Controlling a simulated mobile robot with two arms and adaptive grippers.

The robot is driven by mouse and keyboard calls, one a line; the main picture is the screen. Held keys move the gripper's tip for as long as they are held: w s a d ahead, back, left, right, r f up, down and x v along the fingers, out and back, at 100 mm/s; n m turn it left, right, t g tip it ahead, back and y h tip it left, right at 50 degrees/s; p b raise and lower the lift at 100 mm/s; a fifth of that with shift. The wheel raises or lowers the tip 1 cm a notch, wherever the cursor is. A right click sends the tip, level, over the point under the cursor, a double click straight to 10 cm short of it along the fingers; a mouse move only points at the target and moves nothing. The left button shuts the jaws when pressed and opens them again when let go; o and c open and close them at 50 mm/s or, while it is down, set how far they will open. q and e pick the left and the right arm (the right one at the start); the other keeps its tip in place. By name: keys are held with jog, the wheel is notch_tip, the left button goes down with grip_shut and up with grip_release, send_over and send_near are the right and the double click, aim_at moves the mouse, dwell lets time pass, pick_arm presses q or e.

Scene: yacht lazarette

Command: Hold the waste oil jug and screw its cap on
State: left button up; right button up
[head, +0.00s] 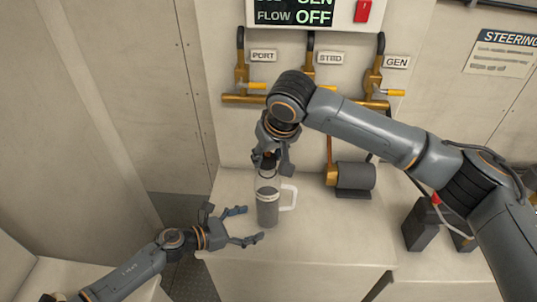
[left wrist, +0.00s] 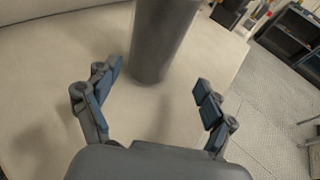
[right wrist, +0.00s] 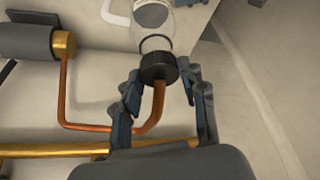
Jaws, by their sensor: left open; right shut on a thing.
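The waste oil jug (head: 268,210) stands upright on the pale bench, with a dark grey body, a clear upper part and a white handle on its right. Its grey body also shows in the left wrist view (left wrist: 160,40). My left gripper (head: 252,225) is open beside the jug's lower left side, its fingers apart from it. In the right wrist view the black ribbed cap (right wrist: 158,67) is between the fingertips of my right gripper (right wrist: 160,85), which is shut on it from above. The cap lines up with the jug's neck; I cannot tell whether it touches the threads.
Brass valves with yellow handles (head: 375,90) and a copper pipe (right wrist: 66,95) are on the wall behind. A grey cylinder with a brass end (head: 355,176) stands right of the jug. The bench front (head: 320,245) is clear.

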aim_at(260, 220)
pick_arm(q)
jog(key=x, duration=0.8)
jog(key=shift+c, duration=0.3)
jog(key=c, duration=0.8)
jog(key=o, duration=1.1)
jog(key=shift+s+a, duration=0.1)
jog(key=shift+a, duration=0.05)
jog(key=shift+s+a+r, duration=0.25)
jog(key=shift+s+a, duration=0.1)
jog(key=shift+a, duration=0.15)
jog(key=shift+w+d+f, duration=0.1)
jog(key=shift+w+d, duration=0.1)
jog(key=shift+d, duration=0.05)
